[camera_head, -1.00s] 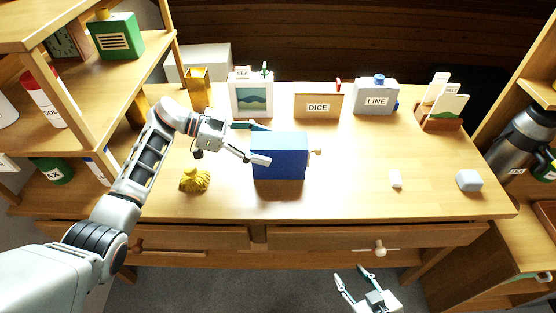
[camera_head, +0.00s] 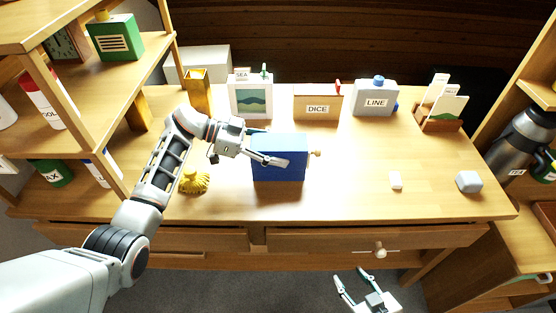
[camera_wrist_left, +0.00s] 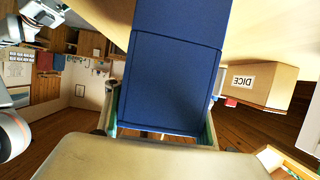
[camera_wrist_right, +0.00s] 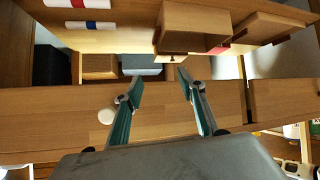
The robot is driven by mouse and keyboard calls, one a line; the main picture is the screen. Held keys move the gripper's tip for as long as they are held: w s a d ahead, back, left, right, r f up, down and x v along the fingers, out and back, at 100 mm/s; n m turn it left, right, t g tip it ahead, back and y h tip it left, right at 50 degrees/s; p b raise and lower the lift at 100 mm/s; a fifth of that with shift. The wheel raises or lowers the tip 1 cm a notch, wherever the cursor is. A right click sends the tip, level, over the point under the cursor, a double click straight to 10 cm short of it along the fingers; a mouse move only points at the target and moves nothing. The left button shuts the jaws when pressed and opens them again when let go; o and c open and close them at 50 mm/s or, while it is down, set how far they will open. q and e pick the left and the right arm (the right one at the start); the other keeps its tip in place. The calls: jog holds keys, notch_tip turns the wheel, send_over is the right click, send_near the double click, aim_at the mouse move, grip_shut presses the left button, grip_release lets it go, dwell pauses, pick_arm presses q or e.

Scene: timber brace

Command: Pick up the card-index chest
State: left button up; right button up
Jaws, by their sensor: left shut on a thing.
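The card-index chest, seemingly the blue box (camera_head: 280,172) with a pale wooden knob on its right side, stands on the desk left of the middle. My left gripper (camera_head: 274,147) reaches over it from the left, with one finger along its front face and the other at its back. In the left wrist view the blue chest (camera_wrist_left: 172,75) fills the space between the fingers (camera_wrist_left: 162,125), and the gripper is shut on it. My right gripper (camera_head: 349,274) is open and empty in front of the desk, low down; it also shows in the right wrist view (camera_wrist_right: 158,78).
A yellow ridged object (camera_head: 194,181) sits left of the chest. Behind stand a picture box (camera_head: 250,97), the DICE box (camera_head: 318,104) and the grey LINE box (camera_head: 375,98). A white block (camera_head: 396,180) and a grey-blue block (camera_head: 468,181) lie right.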

pick_arm(q)
jog(key=shift+r, duration=0.1)
jog(key=shift+r, duration=0.6)
notch_tip(320, 180, up, 19)
jog(key=p, duration=0.1)
jog(key=shift+f+p, duration=0.15)
jog(key=shift+p, duration=0.25)
jog(key=shift+f, duration=0.1)
jog(key=shift+f+b, duration=0.8)
jog(key=shift+f, duration=4.85)
jog(key=shift+f+b, duration=1.1)
jog(key=shift+f, duration=3.15)
